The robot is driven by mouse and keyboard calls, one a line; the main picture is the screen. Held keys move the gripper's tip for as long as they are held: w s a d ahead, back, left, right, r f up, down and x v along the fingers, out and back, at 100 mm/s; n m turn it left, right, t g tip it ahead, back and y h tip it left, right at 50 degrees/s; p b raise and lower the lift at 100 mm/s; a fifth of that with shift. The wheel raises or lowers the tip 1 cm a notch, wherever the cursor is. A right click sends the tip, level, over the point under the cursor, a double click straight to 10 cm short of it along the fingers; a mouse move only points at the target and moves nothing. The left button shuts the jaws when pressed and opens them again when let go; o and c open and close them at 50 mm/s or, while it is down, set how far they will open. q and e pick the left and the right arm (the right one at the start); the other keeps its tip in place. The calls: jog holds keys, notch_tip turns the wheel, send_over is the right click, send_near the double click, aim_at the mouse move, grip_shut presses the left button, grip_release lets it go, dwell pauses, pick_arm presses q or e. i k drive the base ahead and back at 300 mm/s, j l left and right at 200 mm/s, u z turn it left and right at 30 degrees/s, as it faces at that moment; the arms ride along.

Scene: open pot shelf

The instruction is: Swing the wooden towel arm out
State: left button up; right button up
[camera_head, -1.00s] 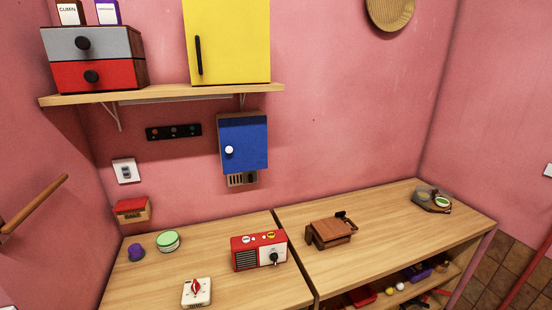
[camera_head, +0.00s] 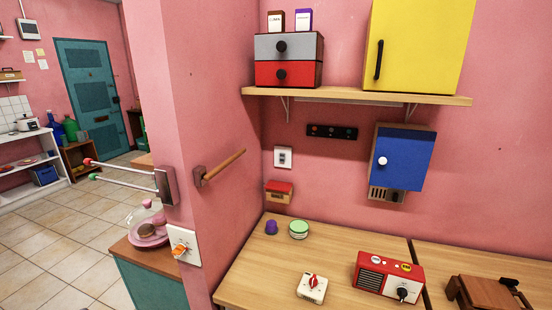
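The wooden towel arm (camera_head: 224,166) is a brown rod on a dark wooden wall mount. It is on the pink side wall left of the counter, and its free end points up and to the right, toward the shelf corner. Around the wall's edge, a second dark mount (camera_head: 165,186) carries two thin metal rods (camera_head: 122,174), one with a red tip and one with a green tip. Neither of my grippers shows in the head view.
The wooden counter (camera_head: 250,275) holds a red radio (camera_head: 388,276), a white timer (camera_head: 312,288), a green-lidded tin (camera_head: 299,229) and a purple cup. A wall shelf (camera_head: 360,97) runs above. Open tiled floor (camera_head: 60,235) lies to the left.

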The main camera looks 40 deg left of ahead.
aim_at(208, 177)
jog(key=u, duration=1.45)
jog(key=j+u, duration=0.25)
jog(key=k+j, duration=0.05)
